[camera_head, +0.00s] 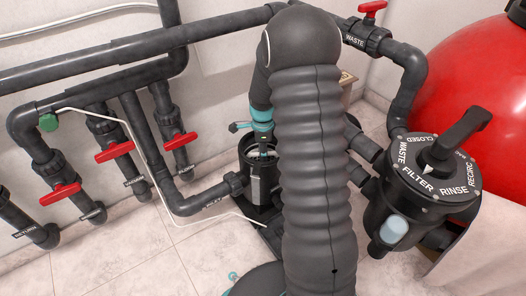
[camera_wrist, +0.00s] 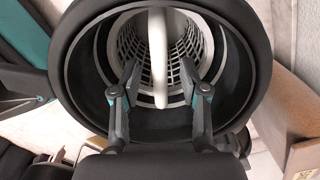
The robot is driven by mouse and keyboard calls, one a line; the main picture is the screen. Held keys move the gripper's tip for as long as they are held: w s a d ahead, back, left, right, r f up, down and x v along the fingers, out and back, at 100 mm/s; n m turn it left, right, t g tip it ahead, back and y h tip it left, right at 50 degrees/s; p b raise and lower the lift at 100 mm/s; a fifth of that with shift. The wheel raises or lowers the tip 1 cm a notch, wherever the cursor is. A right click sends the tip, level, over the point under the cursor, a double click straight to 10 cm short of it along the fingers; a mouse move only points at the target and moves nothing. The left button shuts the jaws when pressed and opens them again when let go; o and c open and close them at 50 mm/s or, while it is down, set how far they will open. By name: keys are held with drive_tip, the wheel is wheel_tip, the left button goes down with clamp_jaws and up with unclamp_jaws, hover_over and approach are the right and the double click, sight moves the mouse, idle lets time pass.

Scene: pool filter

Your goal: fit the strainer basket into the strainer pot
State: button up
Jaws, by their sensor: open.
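The strainer pot (camera_head: 262,185) is a dark upright cylinder left of my arm in the head view. In the wrist view its black round rim (camera_wrist: 75,75) is open towards the camera. The strainer basket (camera_wrist: 200,45), with pale lattice walls, sits inside the pot; I cannot tell how deep it is seated. Its white handle (camera_wrist: 158,50) runs up the middle of the wrist view. My gripper (camera_wrist: 160,78) is open, with one finger on each side of the handle and a gap to it. My gripper also shows over the pot in the head view (camera_head: 263,150).
Grey pipes with red valve handles (camera_head: 115,151) run along the wall at left. The multiport valve (camera_head: 435,175) and the red tank (camera_head: 480,75) stand at right. A cardboard box (camera_wrist: 290,110) is close to the pot's right side. Bare tiled floor (camera_head: 130,255) lies at front left.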

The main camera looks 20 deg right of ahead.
drive_tip(key=shift+r, duration=0.1)
drive_tip(key=shift+r+p, duration=2.5)
drive_tip(key=shift+r, duration=0.95)
wheel_tip(320, 180, up, 12)
